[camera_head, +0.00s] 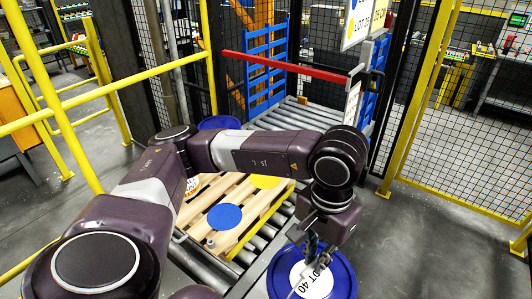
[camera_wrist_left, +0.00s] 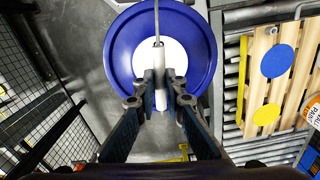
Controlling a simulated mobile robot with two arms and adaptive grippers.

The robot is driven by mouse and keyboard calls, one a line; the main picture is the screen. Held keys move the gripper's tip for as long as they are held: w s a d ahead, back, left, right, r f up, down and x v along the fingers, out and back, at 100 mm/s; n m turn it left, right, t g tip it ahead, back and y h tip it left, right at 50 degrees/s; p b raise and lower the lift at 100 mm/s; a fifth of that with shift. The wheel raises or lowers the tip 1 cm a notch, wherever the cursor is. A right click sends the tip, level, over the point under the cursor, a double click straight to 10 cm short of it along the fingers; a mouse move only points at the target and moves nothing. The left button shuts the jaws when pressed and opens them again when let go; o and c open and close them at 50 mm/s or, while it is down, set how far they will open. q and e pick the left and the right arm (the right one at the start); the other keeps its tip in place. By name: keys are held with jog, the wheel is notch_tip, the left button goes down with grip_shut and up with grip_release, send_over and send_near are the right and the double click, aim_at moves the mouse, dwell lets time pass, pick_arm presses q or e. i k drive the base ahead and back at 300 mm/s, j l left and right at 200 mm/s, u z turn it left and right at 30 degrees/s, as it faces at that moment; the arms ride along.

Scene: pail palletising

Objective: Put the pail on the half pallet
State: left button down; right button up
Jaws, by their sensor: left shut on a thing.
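The blue pail (camera_head: 342,280), with a white label reading LOT 40, is at the bottom of the head view. In the left wrist view the pail (camera_wrist_left: 119,50) fills the top middle. My left gripper (camera_head: 312,252) is above it, and the left wrist view shows its fingers (camera_wrist_left: 161,90) shut on the pail's handle. The wooden half pallet (camera_head: 236,190) lies on rollers left of and behind the pail, and also shows in the left wrist view (camera_wrist_left: 262,90). Blue and yellow discs mark its top. My left arm hides part of it. My right gripper is not in view.
An orange-and-white round thing (camera_head: 191,186) is at the pallet's left, partly hidden. Another blue round thing (camera_head: 220,123) shows behind my arm. A red bar (camera_head: 290,64) crosses above the roller conveyor (camera_head: 305,115). Yellow-framed mesh fencing (camera_head: 465,150) stands at the right.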

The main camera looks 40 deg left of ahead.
aim_at(224, 216)
jog(key=l+z, duration=0.2)
jog(key=z, duration=0.85)
jog(key=i+z, duration=0.1)
jog(key=i, duration=0.15)
jog(key=i+u, duration=0.2)
jog(key=u, duration=0.25)
jog(key=i+u, duration=0.2)
jog(key=u, duration=0.3)
jog(key=i+j+u, duration=0.1)
jog(key=i+u, duration=0.75)
jog(key=u, duration=0.3)
jog(key=l+u, duration=0.1)
jog(key=u, duration=0.3)
jog(key=i+l+u, duration=0.1)
jog(key=u, duration=0.25)
